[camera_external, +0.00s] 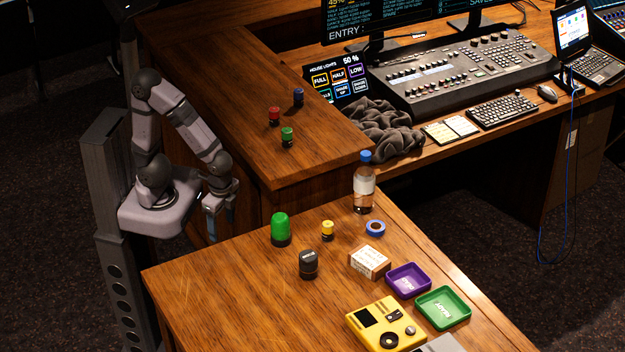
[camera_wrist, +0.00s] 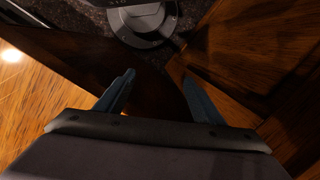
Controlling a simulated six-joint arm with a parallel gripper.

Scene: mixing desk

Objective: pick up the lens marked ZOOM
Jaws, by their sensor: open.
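A black cylinder (camera_external: 309,264) that looks like a lens stands upright on the near wooden table. It has faint marks on its side, but I cannot read the word ZOOM on it or on any other piece. A larger green-topped cylinder (camera_external: 281,229) stands behind it to the left, and a small yellow-topped one (camera_external: 327,231) behind it to the right. My gripper (camera_external: 213,228) hangs to the left of the table, well apart from these pieces. In the wrist view my gripper (camera_wrist: 158,85) has its two fingers spread with nothing between them. No lens shows in that view.
A bottle (camera_external: 364,185), blue tape roll (camera_external: 375,228), small box (camera_external: 369,261), purple tray (camera_external: 408,280), green tray (camera_external: 443,308) and yellow device (camera_external: 386,325) occupy the table's right side. Red (camera_external: 274,116), green (camera_external: 287,137) and blue (camera_external: 298,97) pieces stand on the raised ledge. The table's left is clear.

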